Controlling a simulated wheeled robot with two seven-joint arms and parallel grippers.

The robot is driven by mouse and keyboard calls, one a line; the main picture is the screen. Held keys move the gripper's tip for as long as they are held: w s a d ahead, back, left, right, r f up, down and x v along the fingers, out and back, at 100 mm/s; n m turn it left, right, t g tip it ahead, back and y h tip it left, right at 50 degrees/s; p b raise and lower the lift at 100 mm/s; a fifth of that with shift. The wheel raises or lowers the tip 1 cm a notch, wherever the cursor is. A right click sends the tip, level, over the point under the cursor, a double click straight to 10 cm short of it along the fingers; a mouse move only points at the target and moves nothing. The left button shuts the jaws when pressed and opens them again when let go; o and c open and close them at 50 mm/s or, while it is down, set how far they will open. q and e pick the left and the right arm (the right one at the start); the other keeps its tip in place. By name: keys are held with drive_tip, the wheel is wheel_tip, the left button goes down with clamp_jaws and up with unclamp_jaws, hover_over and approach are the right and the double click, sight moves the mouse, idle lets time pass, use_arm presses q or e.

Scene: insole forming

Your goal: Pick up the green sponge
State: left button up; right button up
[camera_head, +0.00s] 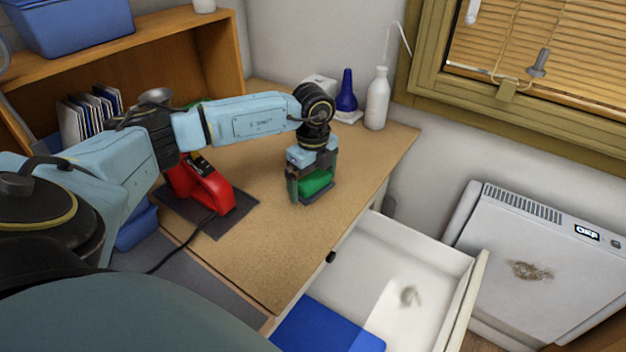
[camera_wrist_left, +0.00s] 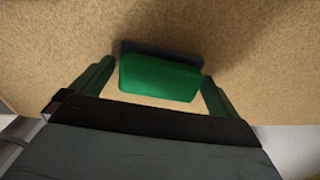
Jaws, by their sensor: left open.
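The green sponge (camera_head: 315,183) sits on a dark base on the wooden desk, near the desk's right edge. In the left wrist view the sponge (camera_wrist_left: 160,77) lies between the two green fingers, with its dark base behind it. My left gripper (camera_head: 311,194) points down over it, with one finger on each side. The left gripper (camera_wrist_left: 155,92) is open, and small gaps show between the fingers and the sponge. My right gripper is not in view.
A red device (camera_head: 207,190) with a cable stands on a dark mat left of the gripper. A white bottle (camera_head: 377,100) and a blue bottle (camera_head: 347,92) stand at the back. An open white drawer (camera_head: 385,245) juts out at the right, holding a blue item (camera_head: 325,328).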

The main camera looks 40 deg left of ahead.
sight(313, 178)
use_arm(q)
drive_tip(key=c, duration=0.7)
wheel_tip(313, 178, up, 10)
drive_tip(key=o, duration=0.4)
drive_tip(key=c, duration=0.3)
drive_tip(key=shift+d, duration=0.1)
